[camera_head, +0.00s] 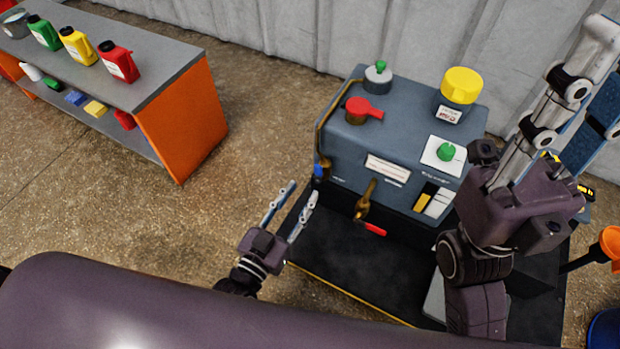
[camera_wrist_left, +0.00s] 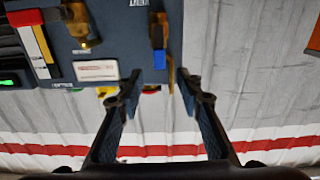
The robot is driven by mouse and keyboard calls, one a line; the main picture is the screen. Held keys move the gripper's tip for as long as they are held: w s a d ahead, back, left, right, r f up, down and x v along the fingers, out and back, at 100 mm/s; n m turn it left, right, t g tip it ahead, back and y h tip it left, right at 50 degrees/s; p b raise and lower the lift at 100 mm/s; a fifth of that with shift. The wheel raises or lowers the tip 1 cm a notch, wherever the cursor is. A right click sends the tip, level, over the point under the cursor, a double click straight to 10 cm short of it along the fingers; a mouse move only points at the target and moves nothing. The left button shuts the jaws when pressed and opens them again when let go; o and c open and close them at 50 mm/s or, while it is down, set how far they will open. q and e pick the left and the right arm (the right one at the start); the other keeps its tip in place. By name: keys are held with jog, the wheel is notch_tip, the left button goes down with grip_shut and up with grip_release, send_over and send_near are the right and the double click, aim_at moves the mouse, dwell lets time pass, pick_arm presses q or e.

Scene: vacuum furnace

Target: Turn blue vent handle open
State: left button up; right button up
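The blue vent handle (camera_head: 318,170) is on the left front edge of the grey furnace unit. In the left wrist view, the blue handle (camera_wrist_left: 159,60) hangs on a brass valve body by the upside-down VENT label. My left gripper (camera_head: 303,188) is open and empty, just in front and to the left of the handle. In the left wrist view its fingertips (camera_wrist_left: 159,75) are apart, with the blue end lined up between them; contact cannot be told. My right gripper (camera_head: 570,120) is raised close to the camera at the right, its finger gap unclear.
The grey unit (camera_head: 385,150) carries a red handle (camera_head: 365,108), a yellow-capped container (camera_head: 459,88) and a green knob (camera_head: 446,152). A brass valve with a red handle (camera_head: 375,229) is right of my left gripper. An orange-sided bench (camera_head: 185,120) stands left, with open floor between.

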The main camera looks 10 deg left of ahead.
pick_arm(q)
jog(key=shift+v, duration=1.35)
jog(key=shift+w+r, duration=0.1)
